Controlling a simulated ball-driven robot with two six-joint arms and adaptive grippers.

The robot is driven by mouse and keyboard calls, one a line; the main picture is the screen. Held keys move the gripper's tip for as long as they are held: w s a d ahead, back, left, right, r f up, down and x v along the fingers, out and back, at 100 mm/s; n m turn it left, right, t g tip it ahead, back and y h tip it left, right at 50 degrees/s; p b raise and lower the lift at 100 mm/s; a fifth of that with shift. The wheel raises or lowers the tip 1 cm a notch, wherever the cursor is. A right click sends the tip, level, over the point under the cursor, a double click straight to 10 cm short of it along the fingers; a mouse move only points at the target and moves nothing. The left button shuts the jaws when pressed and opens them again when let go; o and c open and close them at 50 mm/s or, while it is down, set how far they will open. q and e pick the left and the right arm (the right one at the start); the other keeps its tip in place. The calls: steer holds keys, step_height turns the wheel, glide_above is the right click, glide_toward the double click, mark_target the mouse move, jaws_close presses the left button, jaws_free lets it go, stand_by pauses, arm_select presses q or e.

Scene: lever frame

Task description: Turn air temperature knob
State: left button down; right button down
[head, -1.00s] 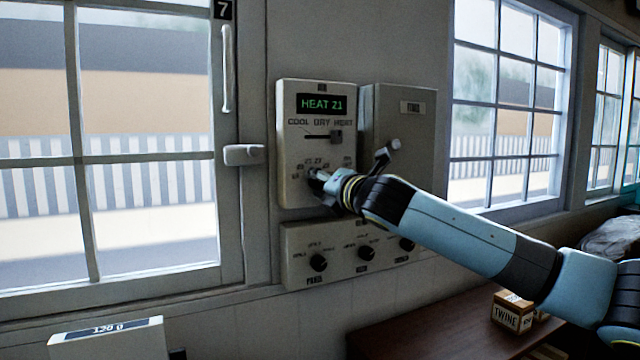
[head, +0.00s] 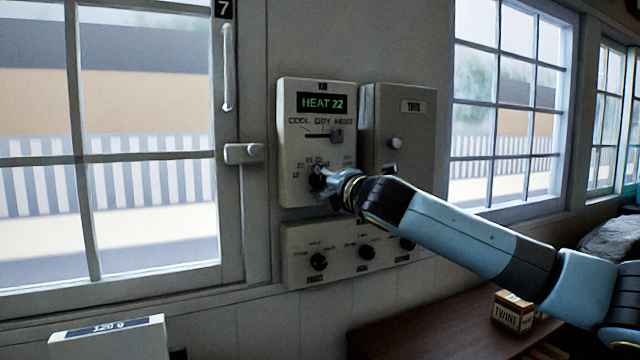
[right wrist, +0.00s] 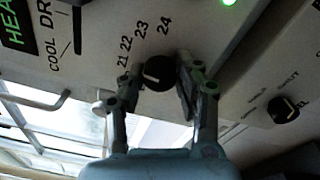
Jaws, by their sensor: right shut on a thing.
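The air control panel (head: 292,120) is a pale box on the wall. Its green display (head: 322,102) reads HEAT 22, above a COOL DRY HEAT slider (head: 336,136). The dark temperature knob (right wrist: 158,73) sits low on the panel, with numbers 21 to 24 around it in the right wrist view. My right gripper (right wrist: 150,88) is shut on the knob, one finger on each side. In the head view the gripper (head: 322,182) covers part of the knob (head: 316,176). My left gripper is not in view.
A lower panel with several dark knobs (head: 318,262) is just below. A grey box (head: 420,140) with a light knob is at the right. Windows flank the panels. A dark table (head: 440,322) holds a TWINE box (head: 512,312).

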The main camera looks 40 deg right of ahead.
steer(key=shift+m, duration=0.9)
steer(key=c, duration=0.9)
jaws_free()
steer(key=shift+d, duration=0.1)
steer(key=shift+c, duration=0.2)
steer(key=v, duration=1.2)
